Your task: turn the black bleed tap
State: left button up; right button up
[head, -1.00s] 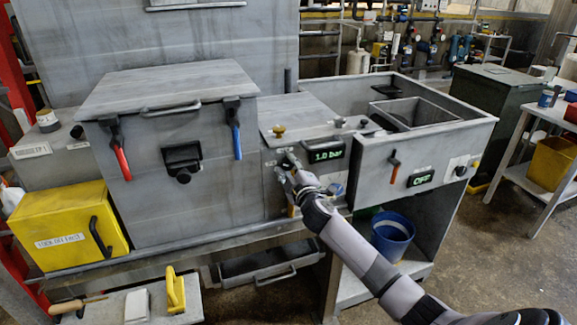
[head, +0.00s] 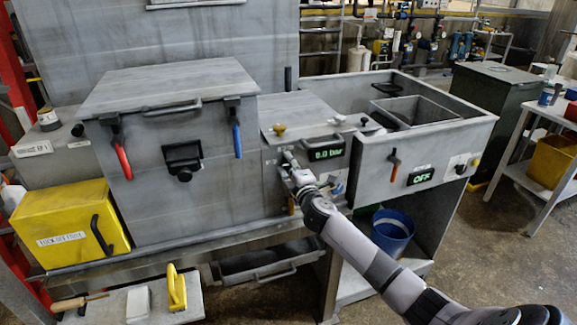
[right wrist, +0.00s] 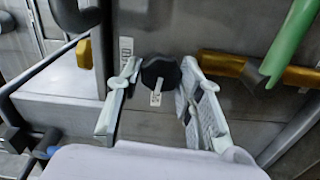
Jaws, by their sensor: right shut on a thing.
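The black bleed tap (right wrist: 158,74) shows in the right wrist view as a dark round knob with a small pale pointer, on the grey panel. The fingers of my right gripper (right wrist: 158,92) stand on either side of it and are shut on it. In the head view my right gripper (head: 292,178) is at the panel below the display (head: 326,149), and it hides the tap there. The green digits seem to read 0.0 bar. My left gripper is not in view.
A green handle (right wrist: 290,45) and brass pipe parts (right wrist: 225,64) are close right of the fingers. A yellow lock-off box (head: 70,225) stands at left.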

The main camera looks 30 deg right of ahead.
jog(key=o, duration=1.1)
jog(key=v, duration=1.2)
jog(key=shift+f, duration=0.15)
